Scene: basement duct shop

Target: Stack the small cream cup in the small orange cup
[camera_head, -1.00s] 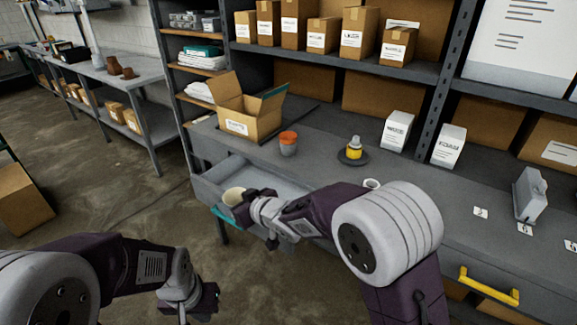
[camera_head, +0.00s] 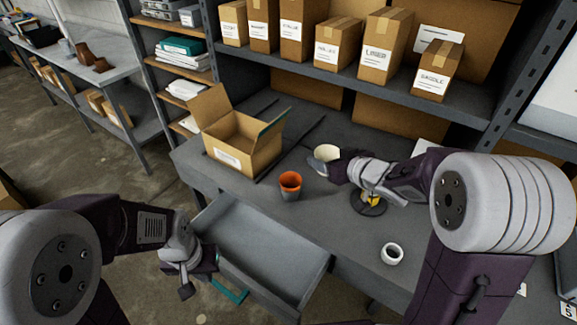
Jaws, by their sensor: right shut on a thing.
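The small orange cup (camera_head: 290,184), orange inside with a grey lower part, stands upright on the grey worktop, behind the open drawer. The small cream cup (camera_head: 325,156) is held by my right gripper (camera_head: 338,168) behind and to the right of the orange cup, apart from it. The cream cup looks tilted; whether it touches the worktop I cannot tell. My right gripper is shut on it, its fingertips partly hidden. My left gripper (camera_head: 198,278) hangs at the left front corner of the drawer, away from both cups; its finger opening is not clear.
An open drawer (camera_head: 312,272) with a teal handle (camera_head: 232,290) juts out in front. An open cardboard box (camera_head: 262,158) stands left of the cups. A white ring-shaped item (camera_head: 391,253) stands on the worktop.

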